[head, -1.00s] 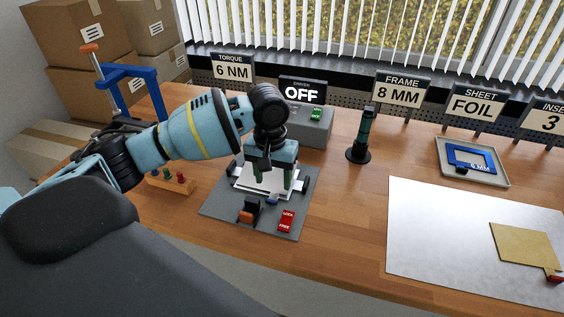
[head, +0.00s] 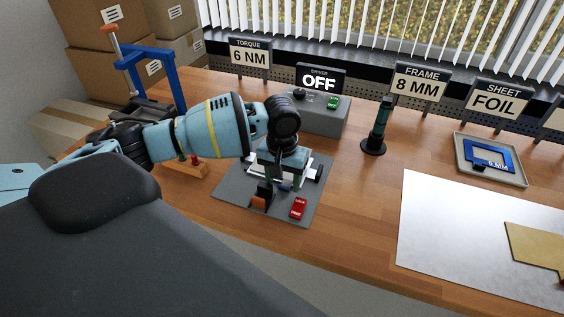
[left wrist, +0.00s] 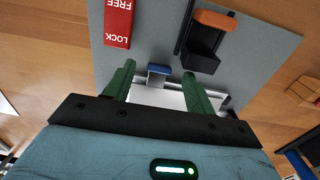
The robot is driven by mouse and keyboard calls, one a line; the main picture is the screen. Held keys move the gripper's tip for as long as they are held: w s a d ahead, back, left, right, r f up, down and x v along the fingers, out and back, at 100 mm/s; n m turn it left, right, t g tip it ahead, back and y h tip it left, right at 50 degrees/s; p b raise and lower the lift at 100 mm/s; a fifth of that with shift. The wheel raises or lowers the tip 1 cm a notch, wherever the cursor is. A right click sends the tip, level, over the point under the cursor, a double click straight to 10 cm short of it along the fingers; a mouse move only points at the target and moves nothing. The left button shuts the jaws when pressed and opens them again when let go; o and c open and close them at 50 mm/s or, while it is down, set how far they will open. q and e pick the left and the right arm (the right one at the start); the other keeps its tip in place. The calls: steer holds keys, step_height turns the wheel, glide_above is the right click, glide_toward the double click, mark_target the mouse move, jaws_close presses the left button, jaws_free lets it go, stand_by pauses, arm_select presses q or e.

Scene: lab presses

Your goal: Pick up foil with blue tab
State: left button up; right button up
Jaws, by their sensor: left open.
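The foil (left wrist: 160,97) is a pale silver sheet with a blue tab (left wrist: 158,70) at its edge. It lies on a grey fixture plate (head: 233,206). In the head view the gripper hides most of the foil. I cannot tell how high the fingertips are above it. My right gripper is not in view.
The plate carries a red LOCK/FREE switch (head: 299,208) and an orange-topped black block (left wrist: 203,45) near the fingers. A driver box (head: 320,118) reading OFF stands behind. A black-based tool (head: 379,130), tray (head: 510,178) and silver mat (head: 430,215) with a tan sheet (head: 538,252) lie right.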

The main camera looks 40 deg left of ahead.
arm_select(q)
steer(key=shift+f, duration=0.75)
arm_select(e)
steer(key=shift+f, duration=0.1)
arm_select(q)
steer(key=shift+c, duration=0.3)
steer(key=c, duration=1.1)
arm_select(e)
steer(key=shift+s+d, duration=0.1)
arm_select(q)
steer(key=shift+r, duration=0.15)
